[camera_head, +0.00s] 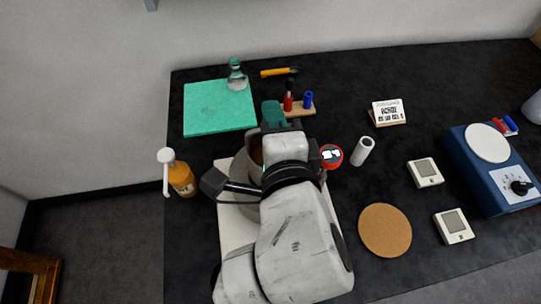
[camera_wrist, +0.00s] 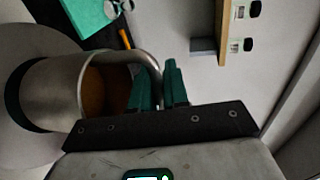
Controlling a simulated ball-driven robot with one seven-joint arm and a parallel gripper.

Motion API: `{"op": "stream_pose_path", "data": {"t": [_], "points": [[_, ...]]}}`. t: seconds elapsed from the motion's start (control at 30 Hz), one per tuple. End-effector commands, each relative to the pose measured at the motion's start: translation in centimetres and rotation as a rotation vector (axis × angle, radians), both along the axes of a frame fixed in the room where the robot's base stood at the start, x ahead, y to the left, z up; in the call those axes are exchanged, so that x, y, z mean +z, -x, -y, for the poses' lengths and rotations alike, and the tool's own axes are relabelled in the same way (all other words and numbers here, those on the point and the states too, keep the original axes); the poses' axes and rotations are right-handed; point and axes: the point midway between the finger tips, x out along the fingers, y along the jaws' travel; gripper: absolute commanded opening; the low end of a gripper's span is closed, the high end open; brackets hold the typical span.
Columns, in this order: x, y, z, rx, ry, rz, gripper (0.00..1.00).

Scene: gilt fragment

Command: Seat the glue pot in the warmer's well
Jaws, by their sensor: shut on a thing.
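The glue pot is a grey metal pot with brown glue inside and a loop handle; it fills the left of the wrist view (camera_wrist: 50,95). In the head view the pot (camera_head: 256,150) is largely hidden behind my arm. My gripper (camera_wrist: 160,88) has its teal fingers shut on the pot's handle. A pale grey round body, apparently the warmer (camera_head: 238,172), shows around and below the pot on a white base (camera_head: 232,232). The well is hidden, so I cannot tell whether the pot is in it or above it.
An orange pump bottle (camera_head: 180,178) stands left of the warmer. A green mat (camera_head: 218,108) and a small rack (camera_head: 298,110) lie behind. A red round item (camera_head: 331,156) and white cylinder (camera_head: 361,151) stand close right of my gripper. A cork disc (camera_head: 385,231) and blue device (camera_head: 480,185) are farther right.

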Motion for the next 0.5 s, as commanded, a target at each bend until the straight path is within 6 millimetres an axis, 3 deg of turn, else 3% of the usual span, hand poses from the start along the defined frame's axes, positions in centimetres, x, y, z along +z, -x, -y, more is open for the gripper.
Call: {"op": "stream_pose_path", "data": {"t": [0.1,0.5], "points": [[-2.4,0.1,0.0,0.002,0.005,-0.003,0.00],[-6.8,0.0,0.0,0.002,0.004,-0.001,0.00]]}}
